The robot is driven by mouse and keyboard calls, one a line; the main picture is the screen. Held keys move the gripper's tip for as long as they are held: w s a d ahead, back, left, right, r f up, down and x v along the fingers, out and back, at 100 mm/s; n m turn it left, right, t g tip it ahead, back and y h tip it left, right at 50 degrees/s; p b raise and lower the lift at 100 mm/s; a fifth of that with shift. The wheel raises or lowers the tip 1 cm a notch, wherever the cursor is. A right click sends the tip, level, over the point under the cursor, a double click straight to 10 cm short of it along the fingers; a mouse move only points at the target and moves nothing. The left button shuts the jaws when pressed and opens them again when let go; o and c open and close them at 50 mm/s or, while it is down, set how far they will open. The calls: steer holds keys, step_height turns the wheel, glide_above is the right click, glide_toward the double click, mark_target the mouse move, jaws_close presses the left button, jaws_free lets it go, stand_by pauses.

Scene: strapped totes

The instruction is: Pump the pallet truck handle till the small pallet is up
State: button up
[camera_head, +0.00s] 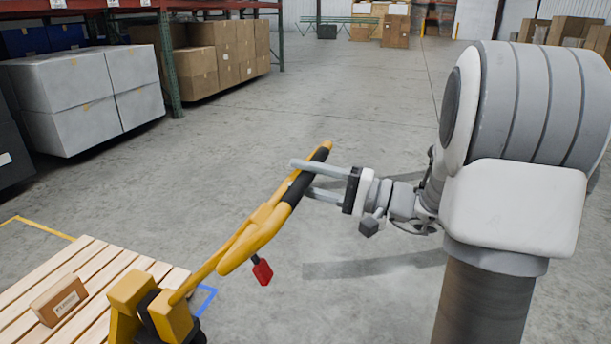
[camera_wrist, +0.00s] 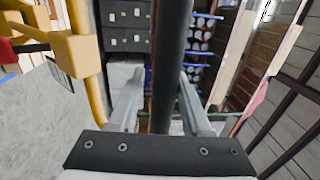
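The pallet truck handle (camera_head: 252,232) is a yellow loop with a black grip bar (camera_head: 306,178), tilted up and to the right. A red lever (camera_head: 262,271) hangs below it. My gripper (camera_head: 298,178) has its two fingers on either side of the black bar. In the wrist view the bar (camera_wrist: 171,60) runs between the fingers (camera_wrist: 160,85), with a gap at the left finger and close to the right one. The fingers look open. The small wooden pallet (camera_head: 75,278) is at the lower left beside the yellow truck body (camera_head: 150,312); its height is hard to tell.
Racks with white boxes (camera_head: 75,125) and brown cartons (camera_head: 215,55) stand at the upper left. The middle floor is clear.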

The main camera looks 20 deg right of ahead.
steer(key=shift+o, duration=1.1)
